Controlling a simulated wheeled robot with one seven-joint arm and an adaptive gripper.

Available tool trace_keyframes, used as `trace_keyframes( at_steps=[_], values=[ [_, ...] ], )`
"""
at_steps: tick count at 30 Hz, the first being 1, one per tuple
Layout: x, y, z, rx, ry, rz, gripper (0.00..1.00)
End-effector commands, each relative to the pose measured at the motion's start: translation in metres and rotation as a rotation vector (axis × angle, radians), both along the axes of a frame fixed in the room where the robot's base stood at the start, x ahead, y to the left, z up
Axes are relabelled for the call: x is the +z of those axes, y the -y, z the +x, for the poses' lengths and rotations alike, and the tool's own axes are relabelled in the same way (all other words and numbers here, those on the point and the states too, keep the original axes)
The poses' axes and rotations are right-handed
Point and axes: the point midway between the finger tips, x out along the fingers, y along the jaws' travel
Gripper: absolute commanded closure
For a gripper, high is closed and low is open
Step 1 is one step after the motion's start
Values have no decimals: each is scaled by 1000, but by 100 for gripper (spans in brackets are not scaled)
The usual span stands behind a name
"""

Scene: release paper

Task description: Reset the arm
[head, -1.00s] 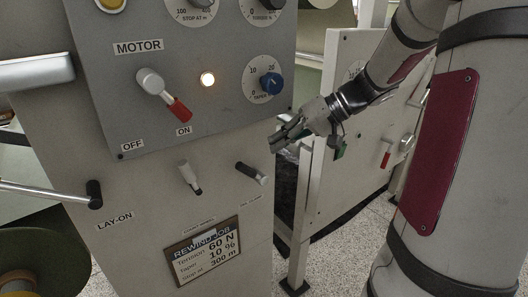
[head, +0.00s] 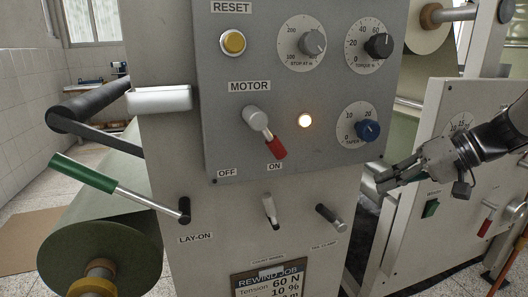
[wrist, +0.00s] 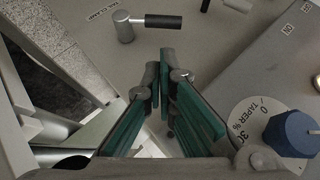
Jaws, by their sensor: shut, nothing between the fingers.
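My gripper (head: 386,186) is at the right of the head view, just right of the control panel's lower right corner. It points left and holds nothing. In the wrist view its green-padded fingers (wrist: 160,80) come together at the tips. The blue taper knob (head: 368,130) is above and left of it; the knob also shows at the lower right of the wrist view (wrist: 291,133). The tail clamp lever (head: 330,217) is below and left of it, with a dark grip (wrist: 163,21) in the wrist view. The gripper appears apart from both.
The grey panel (head: 222,150) carries a red-tipped motor switch (head: 266,133) at ON, a lit lamp (head: 305,121), a yellow reset button (head: 233,42) and dials. A green-handled lay-on lever (head: 83,173) reaches out left. A second cabinet (head: 440,215) stands at the right.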

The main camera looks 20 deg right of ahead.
Motion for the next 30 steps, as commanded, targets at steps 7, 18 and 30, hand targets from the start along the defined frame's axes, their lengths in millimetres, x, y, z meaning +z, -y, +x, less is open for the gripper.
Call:
trace_keyframes(
  at_steps=[7,18,30],
  values=[
    [0,-54,-11,70,-113,-52,100],
    [-9,-181,-110,191,-424,-341,100],
    [-28,-205,-208,165,-474,-628,100]
  ],
)
